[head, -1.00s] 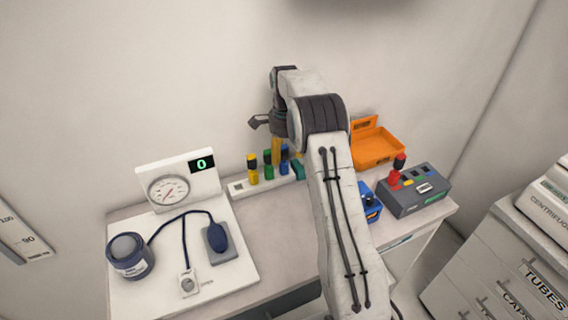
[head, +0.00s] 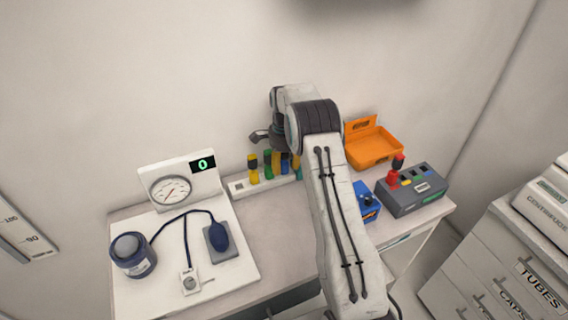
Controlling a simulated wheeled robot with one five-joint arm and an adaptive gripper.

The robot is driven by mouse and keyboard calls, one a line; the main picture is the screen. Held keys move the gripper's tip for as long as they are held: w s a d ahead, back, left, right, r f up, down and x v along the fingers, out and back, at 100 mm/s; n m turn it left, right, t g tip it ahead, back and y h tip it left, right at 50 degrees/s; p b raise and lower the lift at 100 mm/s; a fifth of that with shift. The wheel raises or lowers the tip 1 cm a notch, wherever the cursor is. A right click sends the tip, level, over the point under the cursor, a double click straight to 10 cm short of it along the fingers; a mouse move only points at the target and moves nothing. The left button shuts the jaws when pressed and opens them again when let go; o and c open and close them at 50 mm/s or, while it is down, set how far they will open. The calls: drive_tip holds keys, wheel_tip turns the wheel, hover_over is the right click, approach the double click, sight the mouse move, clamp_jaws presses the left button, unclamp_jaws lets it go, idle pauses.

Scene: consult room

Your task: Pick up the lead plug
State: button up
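Several coloured lead plugs stand upright in a white rack (head: 238,188) against the wall: a yellow plug with a dark top (head: 253,173), a green plug (head: 268,168) and a blue plug, partly hidden. I cannot tell which plug is meant. My gripper (head: 272,140) is just above the rack, over the green and blue plugs. A dark finger juts left; the rest is hidden by my arm. A yellow-orange piece shows below it; I cannot tell whether it is held.
An orange tray (head: 371,153) and a blue box (head: 366,203) are right of my arm. A blood pressure gauge board (head: 215,270) with cuff and bulb fills the desk's left. Bare desk (head: 275,235) lies between board and arm.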

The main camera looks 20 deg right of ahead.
clamp_jaws()
idle(0.3)
drive_tip(key=shift+r, duration=0.1)
wheel_tip(320, 180, up, 16)
drive_tip(key=shift+f, duration=0.1)
wheel_tip(320, 180, up, 6)
drive_tip(key=p, duration=0.4)
idle(1.4)
drive_tip(key=shift+d, duration=0.1)
